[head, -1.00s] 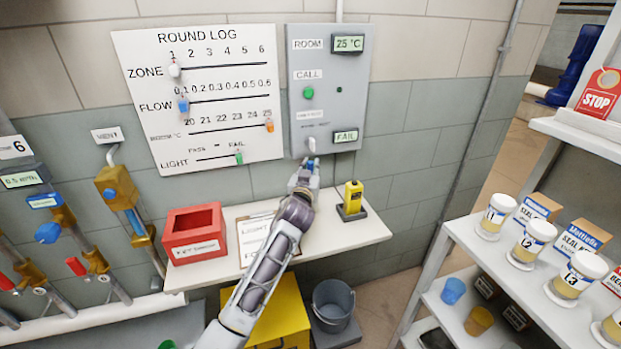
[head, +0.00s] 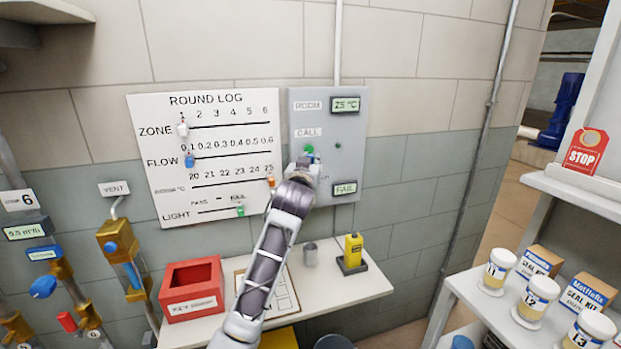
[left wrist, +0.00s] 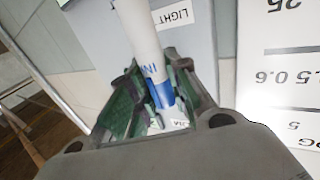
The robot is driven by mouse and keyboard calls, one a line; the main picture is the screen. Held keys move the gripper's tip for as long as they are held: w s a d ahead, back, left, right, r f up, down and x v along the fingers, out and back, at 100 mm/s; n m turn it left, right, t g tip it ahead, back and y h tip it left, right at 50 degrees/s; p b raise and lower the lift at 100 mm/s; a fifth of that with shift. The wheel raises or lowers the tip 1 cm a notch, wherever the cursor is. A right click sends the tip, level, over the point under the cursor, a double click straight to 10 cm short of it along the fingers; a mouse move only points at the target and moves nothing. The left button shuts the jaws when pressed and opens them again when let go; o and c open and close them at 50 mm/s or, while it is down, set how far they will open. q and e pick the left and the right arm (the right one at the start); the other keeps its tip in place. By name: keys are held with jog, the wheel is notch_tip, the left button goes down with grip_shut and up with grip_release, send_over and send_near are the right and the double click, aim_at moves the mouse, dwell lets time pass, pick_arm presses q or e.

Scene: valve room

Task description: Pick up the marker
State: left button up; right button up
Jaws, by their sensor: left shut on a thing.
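The marker (left wrist: 140,30) is a white rod with a blue band and dark lettering in the left wrist view. My left gripper (left wrist: 155,80) is shut on it, with dark green fingers on both sides of the blue band. In the head view my left gripper (head: 308,163) is raised in front of the lower half of the grey wall panel (head: 350,150), just below the green call button (head: 308,149). The marker is mostly hidden there by the gripper and arm. I cannot tell whether it touches the panel. My right gripper is not in view.
The white table (head: 370,285) below carries a red box (head: 192,285), a clipboard (head: 285,290), a grey cup (head: 310,254) and a yellow device (head: 353,252). The round log board (head: 230,130) hangs left of the panel. A shelf with jars (head: 497,270) stands at right.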

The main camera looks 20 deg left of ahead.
pick_arm(q)
jog(key=shift+r, duration=0.9)
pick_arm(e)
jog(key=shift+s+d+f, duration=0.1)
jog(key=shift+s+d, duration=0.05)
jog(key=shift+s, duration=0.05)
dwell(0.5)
